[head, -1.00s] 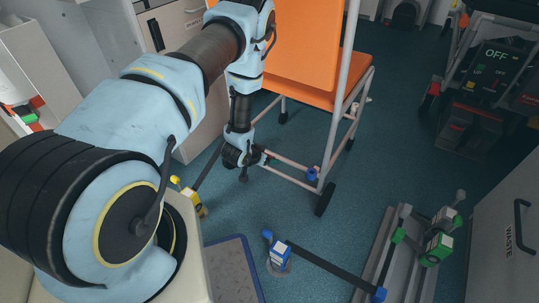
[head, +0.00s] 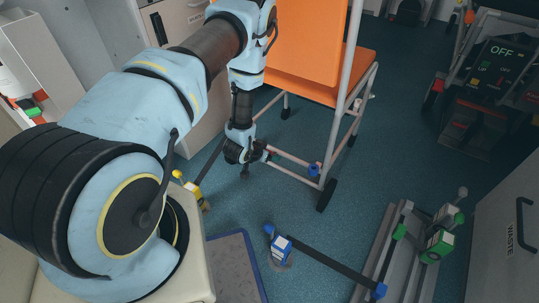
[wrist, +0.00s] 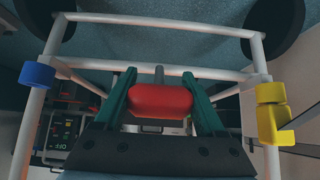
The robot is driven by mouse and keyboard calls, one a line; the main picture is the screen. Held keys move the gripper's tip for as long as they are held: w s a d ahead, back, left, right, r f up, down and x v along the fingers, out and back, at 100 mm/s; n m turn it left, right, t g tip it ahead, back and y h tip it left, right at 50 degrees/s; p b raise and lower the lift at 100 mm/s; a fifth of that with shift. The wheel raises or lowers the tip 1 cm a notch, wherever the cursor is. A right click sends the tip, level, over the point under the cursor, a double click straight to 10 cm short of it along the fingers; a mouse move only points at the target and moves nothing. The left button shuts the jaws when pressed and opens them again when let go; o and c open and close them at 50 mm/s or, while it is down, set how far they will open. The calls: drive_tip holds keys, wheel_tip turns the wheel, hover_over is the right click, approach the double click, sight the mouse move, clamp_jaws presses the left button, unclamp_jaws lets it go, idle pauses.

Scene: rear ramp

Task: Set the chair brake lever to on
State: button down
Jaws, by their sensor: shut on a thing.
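The orange chair (head: 295,50) with its pale tube frame stands in the upper middle of the head view. In the wrist view, the red grip of the brake lever (wrist: 160,99) sits between the green fingers of my gripper (wrist: 159,82). A short grey stem shows just beyond the grip. My gripper (head: 262,155) is shut on the red grip, low at the near side of the chair frame. In the head view the lever is mostly hidden by my gripper. I cannot read any on or off mark beside the lever.
A blue clamp (head: 314,170) and black wheel (head: 327,194) are on the chair's near corner. A blue floor strap (head: 282,246) runs to a grey rail (head: 410,235). A yellow anchor (head: 193,189) lies left. Dark equipment reading OFF (head: 497,70) stands right.

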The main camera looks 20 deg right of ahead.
drive_tip(key=shift+a+f, duration=0.1)
idle(0.6)
unclamp_jaws()
drive_tip(key=p+v, duration=0.2)
drive_tip(key=v, duration=0.8)
drive_tip(key=shift+r, duration=0.35)
drive_tip(key=shift+s+a, duration=0.1)
drive_tip(key=shift+a, duration=0.05)
